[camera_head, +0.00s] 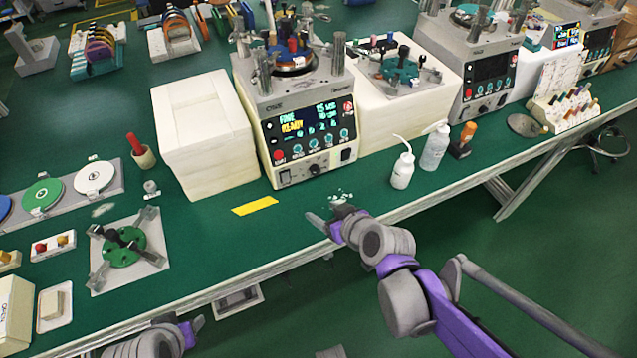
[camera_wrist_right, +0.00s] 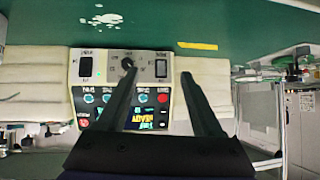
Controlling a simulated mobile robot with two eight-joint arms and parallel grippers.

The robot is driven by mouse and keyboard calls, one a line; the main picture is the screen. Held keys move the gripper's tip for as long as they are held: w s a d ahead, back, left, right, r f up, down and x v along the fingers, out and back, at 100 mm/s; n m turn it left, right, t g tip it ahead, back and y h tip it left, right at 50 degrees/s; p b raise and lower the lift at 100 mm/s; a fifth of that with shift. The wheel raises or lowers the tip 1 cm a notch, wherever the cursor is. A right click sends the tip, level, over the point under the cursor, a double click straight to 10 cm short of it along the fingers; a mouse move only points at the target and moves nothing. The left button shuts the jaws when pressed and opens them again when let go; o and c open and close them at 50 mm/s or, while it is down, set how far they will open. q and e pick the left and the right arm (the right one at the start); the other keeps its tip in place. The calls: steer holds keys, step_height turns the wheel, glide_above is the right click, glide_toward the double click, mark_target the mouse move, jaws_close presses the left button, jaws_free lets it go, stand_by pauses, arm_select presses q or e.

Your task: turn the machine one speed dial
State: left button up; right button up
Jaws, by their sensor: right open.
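My right gripper (camera_head: 328,216) is open and empty, in front of the machine near the bench's front edge. In the right wrist view the panel appears upside down; the black dial (camera_wrist_right: 128,64) lies by the left fingertip of the open jaws (camera_wrist_right: 158,72). My left gripper (camera_head: 194,328) is partly visible at the bottom.
A white block stack (camera_head: 205,140) stands left of the machine. A yellow strip (camera_head: 255,206) and pale spill (camera_head: 342,197) lie in front. White bottles (camera_head: 403,168) and an orange-topped item (camera_head: 465,137) stand to the right. A fixture plate (camera_head: 125,250) lies left. The bench front is mostly clear.

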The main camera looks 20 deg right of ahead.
mark_target(317, 173)
arm_select(q)
step_height(317, 173, down, 6)
steer(key=b, duration=0.4)
steer(key=shift+s+f+b, duration=0.15)
steer(key=shift+b, duration=0.25)
arm_select(e)
steer(key=w+d+f+t, duration=0.1)
steer(key=w+f, duration=0.1)
steer(key=w, duration=0.3)
steer(key=w+d+f+t+h, duration=0.1)
steer(key=w+d+f, duration=0.1)
steer(key=w, duration=0.3)
steer(key=w+d+f+t, duration=0.1)
steer(key=w+f, duration=0.1)
steer(key=w, duration=0.3)
steer(key=shift+w+d+f+m, duration=0.15)
steer(key=shift+w+f+m, duration=0.15)
steer(key=shift+m, duration=0.1)
steer(key=shift+c, duration=0.2)
jaws_close()
